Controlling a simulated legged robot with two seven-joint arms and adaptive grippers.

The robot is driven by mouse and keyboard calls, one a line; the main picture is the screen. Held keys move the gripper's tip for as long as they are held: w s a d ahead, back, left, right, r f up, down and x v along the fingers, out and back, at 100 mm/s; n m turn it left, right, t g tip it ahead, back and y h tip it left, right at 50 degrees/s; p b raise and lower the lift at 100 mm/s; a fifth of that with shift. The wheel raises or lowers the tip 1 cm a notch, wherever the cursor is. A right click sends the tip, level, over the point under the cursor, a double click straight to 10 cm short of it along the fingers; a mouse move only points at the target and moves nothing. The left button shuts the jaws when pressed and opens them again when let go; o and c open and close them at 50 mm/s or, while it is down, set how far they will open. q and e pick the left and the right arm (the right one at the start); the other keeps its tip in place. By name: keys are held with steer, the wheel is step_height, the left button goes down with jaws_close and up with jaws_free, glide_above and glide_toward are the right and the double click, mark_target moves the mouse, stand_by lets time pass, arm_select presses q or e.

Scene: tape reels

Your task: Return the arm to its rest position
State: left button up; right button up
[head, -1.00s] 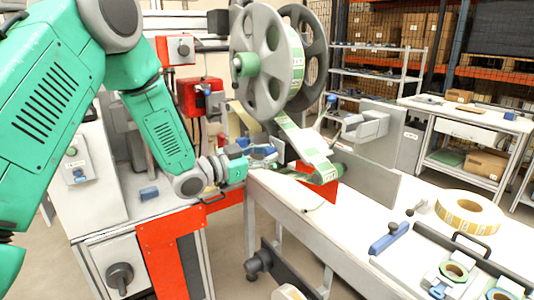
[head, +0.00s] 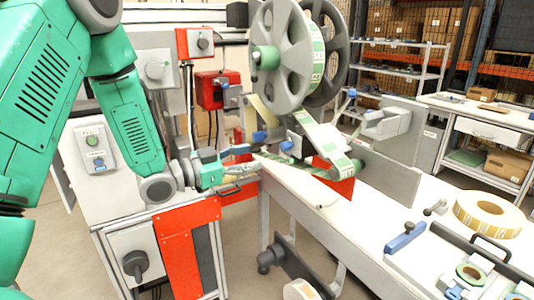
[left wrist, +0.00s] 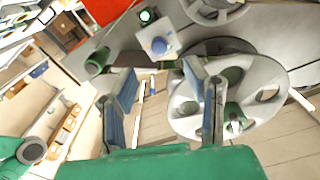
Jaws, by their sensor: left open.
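My left arm comes in from the left in the head view, green with grey joints. Its left gripper (head: 228,174) is beside the machine, below and left of the large grey tape reel (head: 281,55). In the left wrist view the two blue-padded fingers of the left gripper (left wrist: 162,97) stand wide apart with nothing between them. A grey reel with a green hub (left wrist: 232,92) shows behind the right finger there. My right gripper is not in view.
A white work table (head: 330,205) runs to the lower right. A tape roll (head: 487,212) lies on it near a panel with a black handle. A red box (head: 218,90) is mounted behind the arm. A grey shelf rack (head: 405,60) and a side bench (head: 480,115) stand at the back.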

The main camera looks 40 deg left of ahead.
arm_select(q)
steer(key=shift+v, duration=0.95)
steer(key=s+d+f+n+g+y, duration=0.2)
steer(key=d+f+g, duration=0.1)
steer(key=f, duration=0.5)
steer(key=s+d+f+n+g+y, duration=0.1)
steer(key=s+d+f+g, duration=0.1)
steer(key=f, duration=0.6)
steer(key=s+d+f+n+g+y, duration=0.2)
steer(key=s+d+f+g, duration=0.1)
steer(key=f, duration=0.5)
steer(key=s+d+f+g, duration=0.2)
steer(key=s+f, duration=0.2)
steer(key=s, duration=0.3)
steer(key=s+d+f+n+g+y, duration=0.1)
steer(key=s+d+f+g, duration=0.1)
steer(key=s, duration=0.5)
steer(key=s+d+f+n+g, duration=0.1)
steer(key=s+d+f+g, duration=0.1)
steer(key=s+f+g, duration=0.2)
steer(key=s+f, duration=0.2)
steer(key=s, duration=0.1)
steer(key=shift+s+f+y, duration=0.15)
steer(key=shift+s+y, duration=0.15)
steer(key=shift+y, duration=0.1)
steer(key=shift+c, duration=0.5)
steer(key=shift+c, duration=0.5)
